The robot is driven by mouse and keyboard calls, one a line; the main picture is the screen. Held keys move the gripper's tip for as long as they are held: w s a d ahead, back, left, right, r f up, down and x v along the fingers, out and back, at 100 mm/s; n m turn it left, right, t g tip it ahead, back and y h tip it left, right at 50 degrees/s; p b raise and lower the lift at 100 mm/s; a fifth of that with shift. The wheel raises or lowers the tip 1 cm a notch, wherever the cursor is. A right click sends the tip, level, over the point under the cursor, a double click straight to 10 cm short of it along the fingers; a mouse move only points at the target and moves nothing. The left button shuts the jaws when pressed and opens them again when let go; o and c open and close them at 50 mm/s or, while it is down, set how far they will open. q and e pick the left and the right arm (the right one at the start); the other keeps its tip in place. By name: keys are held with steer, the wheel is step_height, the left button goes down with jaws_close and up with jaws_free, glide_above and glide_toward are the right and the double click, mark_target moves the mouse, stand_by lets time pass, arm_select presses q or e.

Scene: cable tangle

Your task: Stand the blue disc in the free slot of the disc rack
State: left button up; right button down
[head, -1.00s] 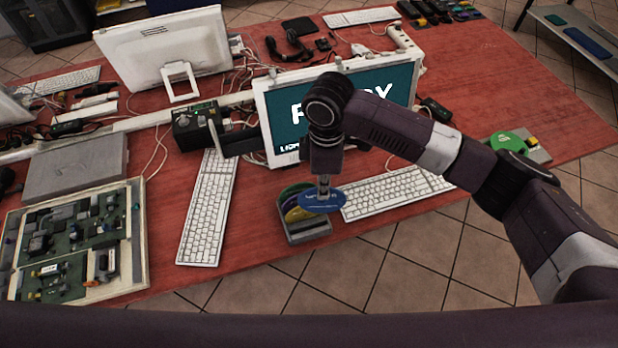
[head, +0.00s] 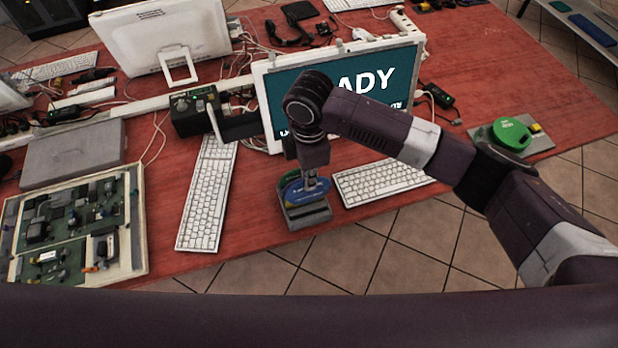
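The blue disc (head: 305,193) stands upright, low in the grey disc rack (head: 308,216), which sits near the table's front edge. Its lower edge is within the rack, but I cannot tell whether it is fully seated. My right gripper (head: 312,179) comes down from above and is shut on the blue disc's upper edge. A green disc (head: 283,188) shows at the rack's left, behind the blue one. The other slots are mostly hidden behind the blue disc and my gripper. My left gripper is not in view.
A white keyboard (head: 383,182) lies close to the rack's right, another keyboard (head: 207,195) to its left. A monitor (head: 395,85) stands behind my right arm. A circuit board panel (head: 75,228) lies at the left. Bare red table (head: 258,205) shows left of the rack.

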mark_target(309, 200)
steer(key=shift+f+b, duration=2)
steer(key=shift+f, duration=0.75)
steer(key=shift+f+b, duration=0.95)
steer(key=shift+f, duration=1.4)
steer(key=c, duration=2.1)
jaws_free()
step_height(309, 200, up, 12)
